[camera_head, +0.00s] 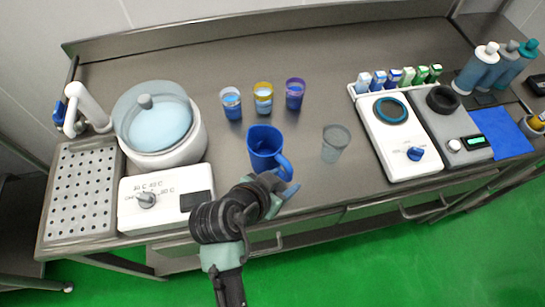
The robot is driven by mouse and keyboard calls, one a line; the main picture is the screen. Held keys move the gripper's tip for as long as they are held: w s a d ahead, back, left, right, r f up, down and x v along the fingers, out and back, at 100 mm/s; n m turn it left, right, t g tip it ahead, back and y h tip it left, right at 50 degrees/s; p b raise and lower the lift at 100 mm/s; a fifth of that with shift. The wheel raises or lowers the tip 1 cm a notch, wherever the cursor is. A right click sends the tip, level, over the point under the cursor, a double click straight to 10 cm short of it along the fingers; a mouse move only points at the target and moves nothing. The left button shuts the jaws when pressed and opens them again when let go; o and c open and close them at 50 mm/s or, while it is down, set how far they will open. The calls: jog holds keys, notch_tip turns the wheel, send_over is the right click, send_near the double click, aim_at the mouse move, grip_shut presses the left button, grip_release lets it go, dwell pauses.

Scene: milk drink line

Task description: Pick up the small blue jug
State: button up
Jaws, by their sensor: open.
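The small blue jug (263,142) stands upright on the steel counter, a little left of the middle, with its handle (286,170) toward the lower right. My gripper (285,182) is at the near edge of the counter, right by the handle. The jaws are open. The dark wrist hides part of the counter in front of the jug, and I cannot tell whether a finger touches the handle.
A white heated pot (165,152) is to the left. A white scale-like unit (398,140) stands farther right. The counter behind the cups is clear.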

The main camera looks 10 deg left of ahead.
aim_at(287, 176)
jog(key=shift+a+p+x, duration=0.2)
jog(key=shift+p+x, duration=0.15)
jog(key=shift+x, duration=2.55)
jog(key=shift+w, duration=0.1)
grip_shut()
jog(key=shift+r, duration=0.1)
